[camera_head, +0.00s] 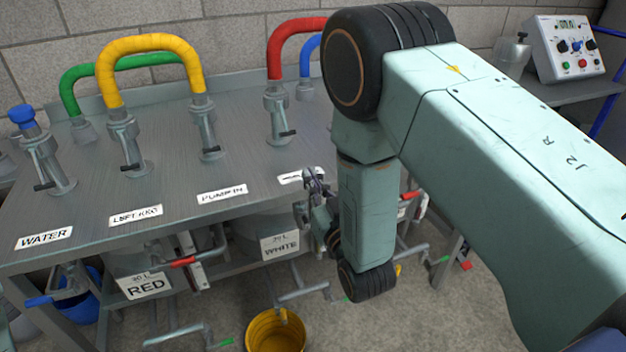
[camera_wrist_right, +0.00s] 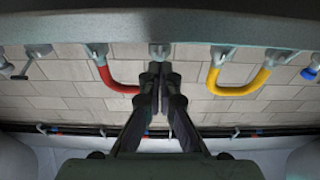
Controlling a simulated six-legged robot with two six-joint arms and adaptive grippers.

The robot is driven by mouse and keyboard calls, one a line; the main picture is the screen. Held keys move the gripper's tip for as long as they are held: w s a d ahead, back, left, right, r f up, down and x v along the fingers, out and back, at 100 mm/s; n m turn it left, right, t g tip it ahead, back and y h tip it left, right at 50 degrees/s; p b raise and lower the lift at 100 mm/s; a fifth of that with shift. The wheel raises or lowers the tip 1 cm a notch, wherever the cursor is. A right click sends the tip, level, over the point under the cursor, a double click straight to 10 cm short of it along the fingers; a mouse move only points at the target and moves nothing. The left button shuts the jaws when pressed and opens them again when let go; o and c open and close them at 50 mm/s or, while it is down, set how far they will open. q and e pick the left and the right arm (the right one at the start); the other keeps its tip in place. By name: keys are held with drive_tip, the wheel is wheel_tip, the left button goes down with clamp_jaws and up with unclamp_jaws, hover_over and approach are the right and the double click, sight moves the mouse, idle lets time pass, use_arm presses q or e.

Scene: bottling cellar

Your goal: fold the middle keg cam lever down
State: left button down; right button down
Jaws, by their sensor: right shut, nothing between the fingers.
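A metal coupling (camera_head: 279,115) with a short dark cam lever (camera_head: 287,133) stands on the steel table, at the left end of the red hose (camera_head: 290,32). The label (camera_head: 289,179) in front of it is partly covered and I cannot read it. My right gripper (camera_head: 314,175) is at the table's front edge by this label, partly hidden by its own arm. In the wrist view the right gripper (camera_wrist_right: 158,72) is shut and empty, its tips below the central coupling (camera_wrist_right: 159,49), apparently apart from it. I cannot tell the lever's exact angle. My left gripper is not in view.
Yellow-hose couplings (camera_head: 125,135) and a blue-capped coupling (camera_head: 48,160) stand to the left. Below the table are kegs with labels RED (camera_head: 146,286) and WHITE (camera_head: 280,245), red-handled valves, and a yellow bucket (camera_head: 262,340). A control box (camera_head: 565,47) stands at the back right.

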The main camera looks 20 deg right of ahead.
wheel_tip(320, 180, up, 4)
drive_tip(key=m+p, duration=0.1)
drive_tip(key=p, duration=0.3)
drive_tip(key=m+g+b, duration=0.1)
drive_tip(key=m+g, duration=0.1)
drive_tip(key=m, duration=1.5)
hover_over(291, 160)
drive_tip(key=s, duration=0.2)
drive_tip(key=shift+w+f, duration=0.1)
drive_tip(key=shift+f, duration=0.45)
drive_tip(key=shift+w+f+b, duration=0.3)
drive_tip(key=shift+w+f, duration=0.65)
drive_tip(key=shift+f, duration=0.2)
drive_tip(key=shift+s, duration=0.1)
